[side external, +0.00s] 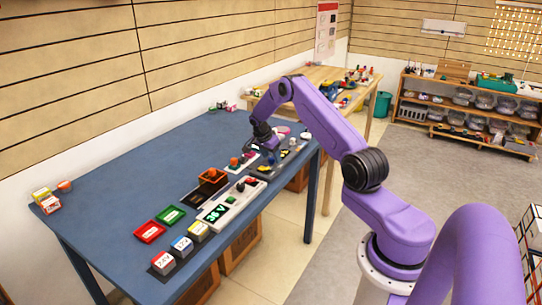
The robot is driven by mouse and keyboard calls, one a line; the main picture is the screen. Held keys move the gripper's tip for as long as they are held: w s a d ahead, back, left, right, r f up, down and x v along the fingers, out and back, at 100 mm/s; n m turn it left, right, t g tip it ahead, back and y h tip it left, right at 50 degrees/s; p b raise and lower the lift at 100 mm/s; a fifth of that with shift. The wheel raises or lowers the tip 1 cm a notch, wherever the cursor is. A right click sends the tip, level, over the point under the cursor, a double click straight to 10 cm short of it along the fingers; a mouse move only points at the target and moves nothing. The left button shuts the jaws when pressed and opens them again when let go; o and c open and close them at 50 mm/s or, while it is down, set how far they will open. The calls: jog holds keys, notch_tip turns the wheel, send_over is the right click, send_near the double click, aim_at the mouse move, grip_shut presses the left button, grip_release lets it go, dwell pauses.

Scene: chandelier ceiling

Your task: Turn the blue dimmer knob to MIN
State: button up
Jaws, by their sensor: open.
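A small blue spot (271,158), which looks like the blue dimmer knob, shows just below my gripper on the right part of the blue table. It is partly hidden by the gripper, and its pointer and the MIN mark are too small to read. My gripper (265,148) points down over this spot with its fingers open. I cannot tell whether the fingers are around the knob, touching it or only above it.
A white panel with a green "36 V" display (216,213) stands left of my gripper.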

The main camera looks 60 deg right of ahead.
jog(key=c, duration=1.1)
jog(key=shift+o, duration=0.2)
jog(key=n+t, duration=0.2)
jog(key=n, duration=0.3)
jog(key=shift+s+n, duration=0.15)
jog(key=shift+n, duration=0.25)
jog(key=n+t, duration=0.1)
jog(key=n, duration=0.1)
jog(key=n+t+y, duration=0.1)
jog(key=n, duration=0.2)
jog(key=shift+s+d, duration=0.1)
jog(key=n+y, duration=0.1)
jog(key=n, duration=0.2)
jog(key=n+t+y, duration=0.1)
jog(key=n, duration=0.2)
jog(key=shift+d+y, duration=0.1)
jog(key=shift+y, duration=0.2)
jog(key=n+y, duration=0.1)
jog(key=n, duration=0.2)
jog(key=n+y, duration=0.1)
jog(key=n, duration=0.1)
jog(key=shift+d+n, duration=0.1)
jog(key=shift+n, duration=0.6)
